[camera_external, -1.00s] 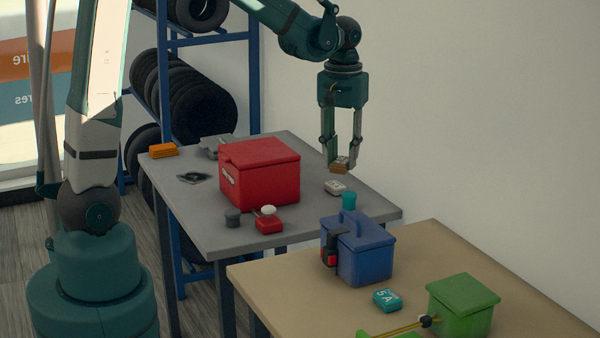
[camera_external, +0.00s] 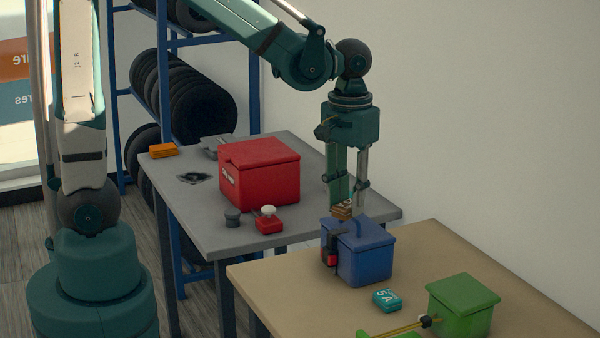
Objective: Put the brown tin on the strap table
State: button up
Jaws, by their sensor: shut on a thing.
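My gripper (camera_external: 350,206) is shut on the brown tin (camera_external: 342,211) and holds it up with the fingers pointing down. In the picture the tin is just above the blue box (camera_external: 364,253), near the gap between the two tables; its exact height and depth are hard to tell. The tan table (camera_external: 420,258) at the front right carries the blue box and has bare top around it. The grey table (camera_external: 202,222) is behind it to the left. No label shows which of them is the strap table.
The tan table also holds a teal tin (camera_external: 387,300) and a green box (camera_external: 463,305) with a yellow strip beside it. A red box (camera_external: 259,175), a red item with a white knob (camera_external: 268,222), a dark jar (camera_external: 232,218) and an orange block (camera_external: 163,151) are on the grey table.

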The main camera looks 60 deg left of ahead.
jog(key=s+d+f+m, duration=0.2)
jog(key=s+d+m, duration=0.1)
jog(key=s+d, duration=0.85)
send_over(312, 333)
jog(key=shift+m, duration=0.4)
jog(key=shift+d+f, duration=0.1)
jog(key=shift+f, duration=2.4)
jog(key=shift+f, duration=0.1)
jog(key=shift+f+b, duration=0.65)
jog(key=shift+f, duration=2.2)
jog(key=shift+f+b, duration=0.5)
jog(key=shift+f, duration=1.55)
jog(key=shift+f, duration=0.2)
